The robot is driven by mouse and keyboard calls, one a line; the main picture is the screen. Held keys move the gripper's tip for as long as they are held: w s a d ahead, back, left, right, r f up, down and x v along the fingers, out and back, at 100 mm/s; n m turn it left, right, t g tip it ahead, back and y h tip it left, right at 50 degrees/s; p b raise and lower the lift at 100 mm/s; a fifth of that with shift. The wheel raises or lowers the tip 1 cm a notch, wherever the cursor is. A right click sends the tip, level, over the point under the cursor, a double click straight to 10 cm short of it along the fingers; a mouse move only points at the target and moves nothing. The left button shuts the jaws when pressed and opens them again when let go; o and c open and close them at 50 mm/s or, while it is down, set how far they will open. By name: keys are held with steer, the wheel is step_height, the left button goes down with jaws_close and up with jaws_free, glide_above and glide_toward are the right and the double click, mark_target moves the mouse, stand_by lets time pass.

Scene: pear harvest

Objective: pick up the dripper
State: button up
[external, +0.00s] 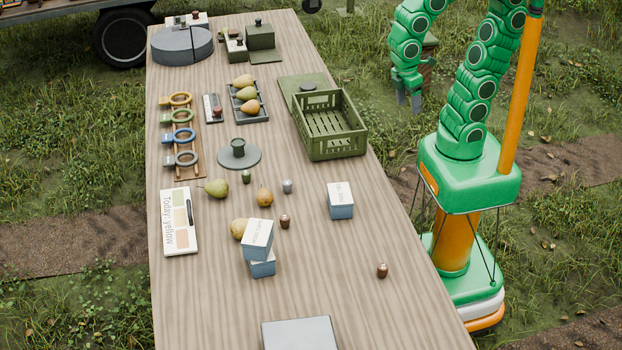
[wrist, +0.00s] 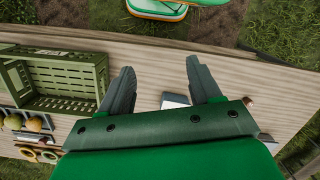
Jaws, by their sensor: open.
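I cannot tell for sure which thing is the dripper. Several small knob-like pieces lie on the table: a brown one (external: 285,221) near the middle, another brown one (external: 382,270) near the right edge, a grey one (external: 287,186) and a dark green one (external: 246,177). A green cup-like piece (external: 238,148) stands on a grey disc (external: 251,160). My gripper (external: 409,99) hangs to the right of the table, open and empty. In the wrist view my gripper (wrist: 160,68) has its two fingers wide apart, with a white and blue box (wrist: 174,100) partly visible beyond them.
A green crate (external: 330,128) stands at the table's right edge, left in the wrist view (wrist: 60,80). Pears (external: 216,188), stacked boxes (external: 258,240), a ring rack (external: 184,145) and a chart card (external: 179,222) occupy the table. The front right is mostly clear.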

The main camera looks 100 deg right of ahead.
steer(key=w+a+f+n, duration=0.2)
steer(key=w+a+n, duration=0.45)
steer(key=w, duration=0.25)
steer(key=n+t, duration=0.2)
steer(key=n, duration=1.9)
glide_above(383, 266)
steer(key=d, duration=0.1)
step_height(383, 266, down, 17)
steer(key=shift+r, duration=0.1)
steer(key=shift+a+f, duration=0.35)
steer(key=shift+f, duration=0.05)
steer(key=shift+a+f, duration=0.1)
steer(key=shift+f, duration=3.6)
steer(key=shift+c, duration=0.3)
steer(key=c, duration=1)
steer(key=shift+r, duration=0.1)
steer(key=shift+c, duration=0.2)
